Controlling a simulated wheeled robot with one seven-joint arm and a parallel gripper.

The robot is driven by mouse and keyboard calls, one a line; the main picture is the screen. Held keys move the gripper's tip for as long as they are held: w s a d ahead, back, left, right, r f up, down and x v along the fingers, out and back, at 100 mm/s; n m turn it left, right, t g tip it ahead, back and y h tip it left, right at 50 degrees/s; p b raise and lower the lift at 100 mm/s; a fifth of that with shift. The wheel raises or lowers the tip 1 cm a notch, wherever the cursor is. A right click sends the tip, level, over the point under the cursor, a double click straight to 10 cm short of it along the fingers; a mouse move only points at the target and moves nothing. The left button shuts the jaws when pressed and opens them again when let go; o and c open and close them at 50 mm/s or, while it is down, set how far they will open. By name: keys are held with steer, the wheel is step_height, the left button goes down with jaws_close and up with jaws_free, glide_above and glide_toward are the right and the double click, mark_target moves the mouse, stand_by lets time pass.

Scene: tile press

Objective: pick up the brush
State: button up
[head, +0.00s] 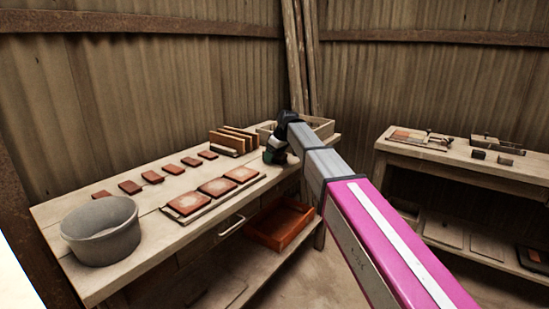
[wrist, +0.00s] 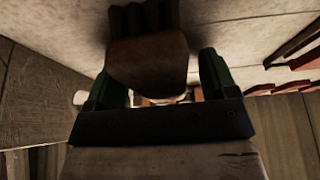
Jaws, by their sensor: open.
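In the wrist view a brown block with dark, ridged upper parts, which looks like the brush (wrist: 148,60), sits close between the two green fingers of my gripper (wrist: 160,75). The fingers stand apart on its left and right. I cannot tell whether either finger touches it. In the head view my gripper (head: 276,156) is low over the far end of the left workbench (head: 135,262), beside the wooden tray. The brush cannot be made out in the head view; my gripper and arm cover that spot.
A grey bucket (head: 101,232) stands at the bench's near end. Several reddish tiles (head: 153,177) lie along it, with pale-faced tiles (head: 217,186) in front. Upright boards (head: 233,140) and a wooden tray (head: 322,126) are near my gripper. An orange crate (head: 279,224) sits below.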

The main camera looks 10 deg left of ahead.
steer(key=shift+f, duration=0.25)
stand_by(0.3)
steer(key=shift+c, duration=0.4)
steer(key=c, duration=1)
